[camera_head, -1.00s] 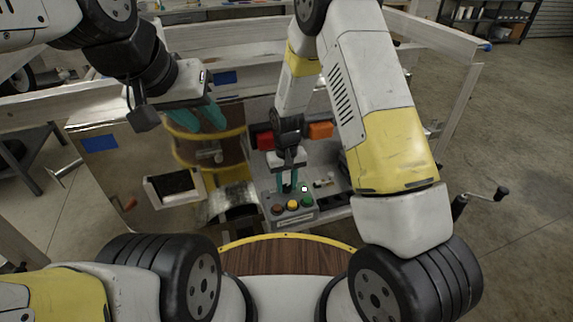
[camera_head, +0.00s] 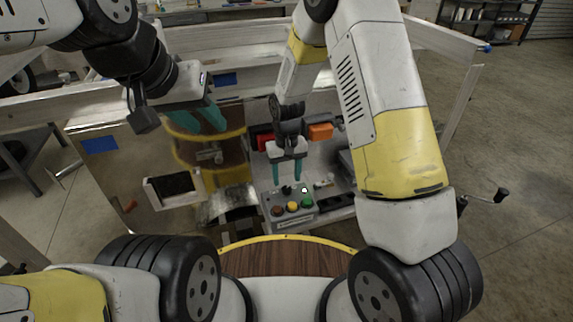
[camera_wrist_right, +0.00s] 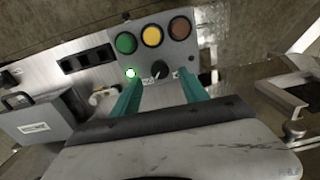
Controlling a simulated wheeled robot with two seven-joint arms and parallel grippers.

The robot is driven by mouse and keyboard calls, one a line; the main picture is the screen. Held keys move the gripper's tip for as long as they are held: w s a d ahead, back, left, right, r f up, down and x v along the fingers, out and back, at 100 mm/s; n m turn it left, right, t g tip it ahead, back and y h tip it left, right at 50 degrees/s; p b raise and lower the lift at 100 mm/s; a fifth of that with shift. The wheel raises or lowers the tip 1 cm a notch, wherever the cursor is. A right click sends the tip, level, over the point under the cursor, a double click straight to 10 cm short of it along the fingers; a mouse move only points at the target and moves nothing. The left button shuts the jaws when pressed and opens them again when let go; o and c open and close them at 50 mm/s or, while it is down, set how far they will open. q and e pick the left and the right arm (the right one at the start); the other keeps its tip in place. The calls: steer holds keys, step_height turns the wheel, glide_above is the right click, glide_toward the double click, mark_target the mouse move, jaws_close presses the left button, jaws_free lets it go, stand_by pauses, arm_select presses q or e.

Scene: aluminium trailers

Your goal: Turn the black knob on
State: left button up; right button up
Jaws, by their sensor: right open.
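The black knob (camera_wrist_right: 160,69) sits on a grey control box (camera_head: 299,214), below a row of green, yellow and reddish-brown buttons in the right wrist view. It has a pale pointer mark. It also shows small in the head view (camera_head: 286,190). A small lamp beside it glows white-green (camera_wrist_right: 130,73). My right gripper (camera_head: 287,181) is open above the box. In the wrist view its teal fingers (camera_wrist_right: 160,85) lie on either side of the knob, apart from it. My left gripper (camera_head: 208,122) is at the left with teal fingers apart, holding nothing visible.
A shiny metal panel (camera_head: 120,165) stands at the left. Red (camera_head: 264,140) and orange (camera_head: 320,131) blocks lie behind the control box. A grey case (camera_wrist_right: 40,117) is at the left in the wrist view. A crank handle (camera_head: 490,196) sticks out at the right.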

steer(key=shift+r, duration=1.9)
step_height(320, 180, up, 10)
steer(key=t+y, duration=0.1)
glide_above(287, 188)
steer(key=s+d, duration=0.2)
steer(key=d, duration=0.2)
steer(key=s+d+r+m+t+y, duration=0.15)
steer(key=s+d+r, duration=0.25)
steer(key=r, duration=0.6)
steer(key=s+d+r+t, duration=0.2)
steer(key=s+d+r, duration=0.1)
steer(key=s, duration=0.4)
steer(key=s+d+r+m+t, duration=0.1)
steer(key=s+d+r, duration=0.1)
steer(key=s+r, duration=0.3)
steer(key=shift+s+d+r+t, duration=0.35)
steer(key=shift+s+d, duration=0.05)
steer(key=shift+s, duration=0.85)
